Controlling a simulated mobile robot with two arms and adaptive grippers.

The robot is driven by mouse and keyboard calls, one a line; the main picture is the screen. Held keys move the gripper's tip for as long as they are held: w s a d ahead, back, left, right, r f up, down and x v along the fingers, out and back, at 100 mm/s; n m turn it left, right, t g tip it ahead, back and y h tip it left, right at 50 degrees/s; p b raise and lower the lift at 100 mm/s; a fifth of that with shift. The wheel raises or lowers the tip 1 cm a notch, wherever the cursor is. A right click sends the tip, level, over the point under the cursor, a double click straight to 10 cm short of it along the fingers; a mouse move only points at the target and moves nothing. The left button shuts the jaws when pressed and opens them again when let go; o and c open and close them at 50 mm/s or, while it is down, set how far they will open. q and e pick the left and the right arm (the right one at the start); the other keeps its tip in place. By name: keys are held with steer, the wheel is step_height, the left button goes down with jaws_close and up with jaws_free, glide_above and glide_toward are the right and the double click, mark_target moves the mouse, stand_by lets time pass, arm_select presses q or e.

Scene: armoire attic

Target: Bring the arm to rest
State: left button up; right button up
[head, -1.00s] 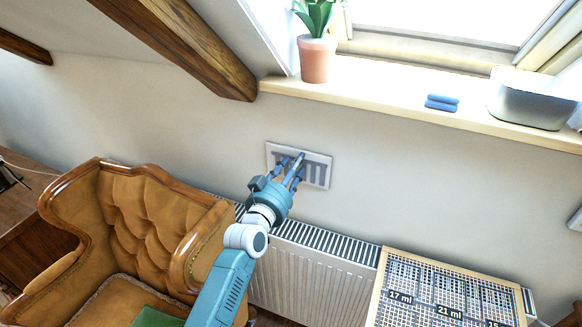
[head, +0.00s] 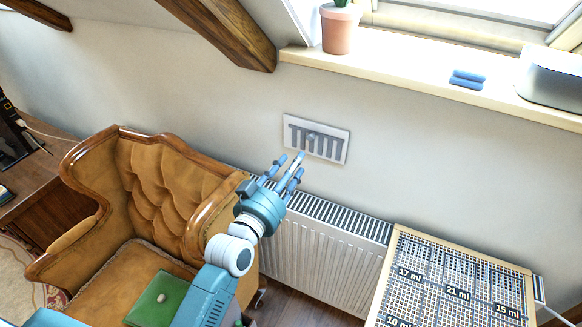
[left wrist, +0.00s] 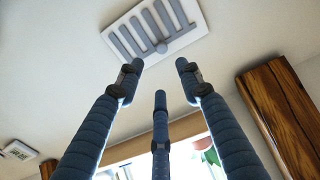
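My left gripper (head: 287,172) is raised above the radiator, beside the armchair's right wing. In the left wrist view its blue fingers (left wrist: 160,85) are spread apart with nothing between them. A white wall vent (head: 316,139) with grey slats and a small round knob is on the wall, up and to the right of the fingertips. The vent also shows beyond the fingers in the left wrist view (left wrist: 152,32). The gripper looks apart from it. My right gripper is not in view.
A tufted armchair (head: 160,195) holds a green book (head: 160,299). A white radiator (head: 318,255) runs along the wall. A gridded board (head: 455,275) with ml labels stands at the right. The sill (head: 400,68) bears a plant pot (head: 340,28), blue cloths (head: 467,79) and a grey bin (head: 553,78).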

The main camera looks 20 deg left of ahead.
arm_select(q)
steer(key=shift+s, duration=0.25)
steer(key=s+f+g, duration=0.3)
steer(key=f+g, duration=0.1)
steer(key=f, duration=1.7)
steer(key=s+a+f+g+y, duration=0.1)
steer(key=s+f+g, duration=0.1)
steer(key=s+f, duration=0.35)
steer(key=s+f+g+b, duration=0.1)
steer(key=s+f, duration=0.2)
steer(key=f, duration=0.6)
steer(key=s+a+f+g+y, duration=0.1)
steer(key=s+f+g, duration=0.1)
steer(key=s+f, duration=0.45)
steer(key=s+a+f+g, duration=0.2)
steer(key=s+f, duration=0.5)
steer(key=s, duration=0.4)
steer(key=s+a+f+g+y, duration=0.1)
steer(key=s+a+f+g, duration=0.1)
steer(key=s+f, duration=0.5)
steer(key=s+a+f+g, duration=0.2)
steer(key=s+f, duration=0.5)
steer(key=s, duration=0.9)
steer(key=shift+s+a+g+b, duration=0.15)
steer(key=shift+s+g+b, duration=0.2)
steer(key=shift+g, duration=0.45)
steer(key=shift+w, duration=0.1)
